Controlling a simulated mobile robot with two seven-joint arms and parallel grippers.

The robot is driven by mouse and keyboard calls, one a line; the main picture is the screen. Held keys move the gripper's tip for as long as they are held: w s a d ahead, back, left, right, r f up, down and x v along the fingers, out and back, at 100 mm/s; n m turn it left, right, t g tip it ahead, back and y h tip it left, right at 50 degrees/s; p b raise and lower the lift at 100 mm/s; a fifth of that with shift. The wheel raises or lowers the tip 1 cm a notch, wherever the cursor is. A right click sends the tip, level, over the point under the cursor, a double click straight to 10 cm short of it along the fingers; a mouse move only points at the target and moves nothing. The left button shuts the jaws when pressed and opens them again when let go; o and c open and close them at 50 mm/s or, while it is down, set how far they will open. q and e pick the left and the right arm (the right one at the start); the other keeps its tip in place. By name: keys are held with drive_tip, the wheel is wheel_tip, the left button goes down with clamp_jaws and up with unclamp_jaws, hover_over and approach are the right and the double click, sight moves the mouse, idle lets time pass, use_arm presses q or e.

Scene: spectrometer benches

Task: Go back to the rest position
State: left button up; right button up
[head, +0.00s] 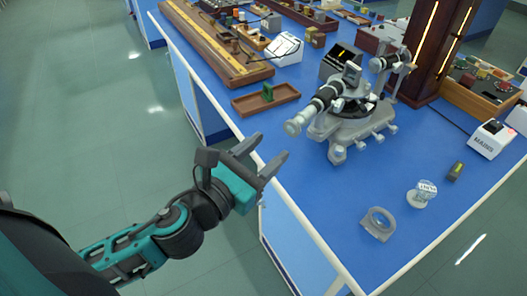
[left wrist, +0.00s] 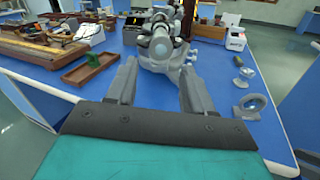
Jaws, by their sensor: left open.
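My left gripper (head: 267,156) is open and empty, held just off the near left edge of the blue bench (head: 315,207). In the left wrist view its two fingers (left wrist: 160,88) stand apart with nothing between them. A grey spectrometer (head: 345,115) stands on the bench beyond the gripper; it also shows past the fingertips in the left wrist view (left wrist: 160,45). The fingers look clear of it.
A brown tray (head: 251,104) with a green piece lies left of the spectrometer. A grey ring mount (head: 378,223), a clear round piece (head: 421,194) and a white MAINS box (head: 490,139) stand to the right. Open floor (head: 95,120) lies left of the bench.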

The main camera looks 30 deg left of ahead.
idle(0.3)
use_arm(q)
drive_tip(key=s+f+m+g, duration=0.3)
drive_tip(key=f+m, duration=0.8)
drive_tip(key=m, duration=0.6)
drive_tip(key=s+f+m+g+y, duration=0.1)
drive_tip(key=s+f+m+g, duration=0.2)
drive_tip(key=f+m, duration=0.9)
drive_tip(key=shift+s+d+f+m+g, duration=0.2)
drive_tip(key=shift+s+d+m+g, duration=0.2)
drive_tip(key=shift+m, duration=2.4)
drive_tip(key=shift+c, duration=0.3)
